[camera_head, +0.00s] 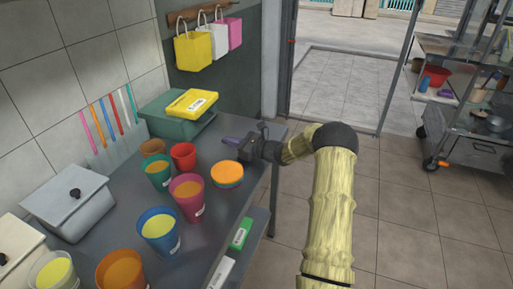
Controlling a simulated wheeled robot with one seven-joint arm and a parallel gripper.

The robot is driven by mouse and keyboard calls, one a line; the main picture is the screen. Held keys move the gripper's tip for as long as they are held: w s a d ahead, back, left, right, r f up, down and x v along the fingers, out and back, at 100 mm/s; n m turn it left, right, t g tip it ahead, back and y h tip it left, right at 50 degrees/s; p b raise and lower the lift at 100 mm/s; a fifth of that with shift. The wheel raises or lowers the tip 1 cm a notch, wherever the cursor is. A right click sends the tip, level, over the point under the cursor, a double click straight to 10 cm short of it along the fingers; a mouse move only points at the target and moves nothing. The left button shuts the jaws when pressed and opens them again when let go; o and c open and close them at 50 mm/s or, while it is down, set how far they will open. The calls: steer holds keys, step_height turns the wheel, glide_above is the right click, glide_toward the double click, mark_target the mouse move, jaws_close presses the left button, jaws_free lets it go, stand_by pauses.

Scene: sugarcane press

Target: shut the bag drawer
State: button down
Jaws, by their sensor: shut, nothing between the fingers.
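A teal box (158,118) stands at the back of the dark counter, with a yellow bag (192,102) lying flat on its top. Beneath the counter's right edge, a teal tray-like part (259,226) sticks out, with a green packet (240,234) and a white packet (221,272) on it. I cannot tell for sure which of these is the bag drawer, or how far it is open. My gripper (231,141) is shut and empty above the back right of the counter, right of the teal box and apart from it. Its purple-grey tips point left.
Several cups of coloured juice stand along the counter (206,222), with an orange-topped round container (227,174) just below my gripper. A grey lidded box (69,201) is at left. Bags (194,49) hang on the wall. The tiled floor right of my arm is clear up to a wheeled rack (470,130).

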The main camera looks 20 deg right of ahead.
steer(key=v, duration=1)
steer(key=shift+d, duration=0.1)
steer(key=shift+r+p, duration=0.1)
steer(key=shift+p, duration=0.2)
step_height(320, 180, up, 10)
steer(key=p, duration=0.9)
steer(key=shift+p, duration=0.4)
